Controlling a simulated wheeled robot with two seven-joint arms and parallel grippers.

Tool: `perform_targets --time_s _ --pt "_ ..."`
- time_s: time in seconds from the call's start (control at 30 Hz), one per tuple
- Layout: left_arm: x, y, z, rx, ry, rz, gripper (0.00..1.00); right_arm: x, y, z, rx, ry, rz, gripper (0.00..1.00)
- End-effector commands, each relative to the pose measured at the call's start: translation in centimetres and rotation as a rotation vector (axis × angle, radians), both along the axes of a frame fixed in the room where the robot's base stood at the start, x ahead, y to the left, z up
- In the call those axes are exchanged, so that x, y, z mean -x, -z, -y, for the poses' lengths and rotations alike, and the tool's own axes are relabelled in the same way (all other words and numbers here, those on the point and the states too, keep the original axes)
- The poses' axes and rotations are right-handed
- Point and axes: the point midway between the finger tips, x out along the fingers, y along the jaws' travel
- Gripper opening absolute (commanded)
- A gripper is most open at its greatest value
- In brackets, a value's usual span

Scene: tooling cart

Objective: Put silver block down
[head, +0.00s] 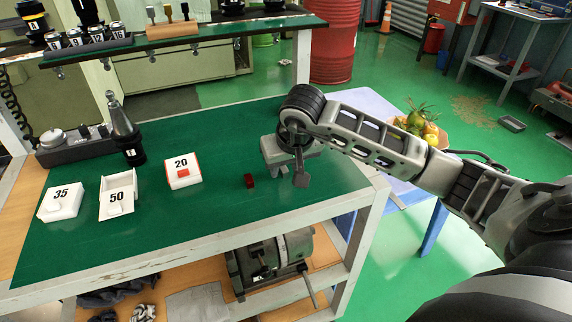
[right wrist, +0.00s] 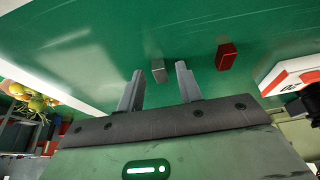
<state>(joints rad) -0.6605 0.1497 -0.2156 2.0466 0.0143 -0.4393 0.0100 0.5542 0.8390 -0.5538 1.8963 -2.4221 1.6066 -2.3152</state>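The silver block (right wrist: 158,71) is a small grey block in the right wrist view. It appears to rest on the green tabletop (head: 225,225). My right gripper (right wrist: 160,70) is open, with one finger on each side of the block and a visible gap on both sides. In the head view my right gripper (head: 290,155) is low over the right part of the table, and I cannot make out the silver block there. My left gripper is not in view.
A dark red block (head: 249,181) lies left of my right gripper; it also shows in the right wrist view (right wrist: 226,57). Boxes marked 20 (head: 183,172), 50 (head: 117,195) and 35 (head: 61,202) stand further left. A tool holder (head: 124,130) stands behind them. The table's front middle is clear.

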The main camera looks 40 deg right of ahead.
Motion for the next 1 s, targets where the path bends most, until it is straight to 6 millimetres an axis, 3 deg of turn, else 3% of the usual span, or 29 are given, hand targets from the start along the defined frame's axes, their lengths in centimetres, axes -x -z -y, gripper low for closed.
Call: perform_targets --time_s 0.6,1.0 --pt "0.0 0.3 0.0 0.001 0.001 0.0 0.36 4.0 -10.3 -1.0 0.001 0.001 0.004 0.36" --pt "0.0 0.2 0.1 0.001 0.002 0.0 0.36 4.5 -11.2 -1.1 0.0 0.001 0.0 0.36"
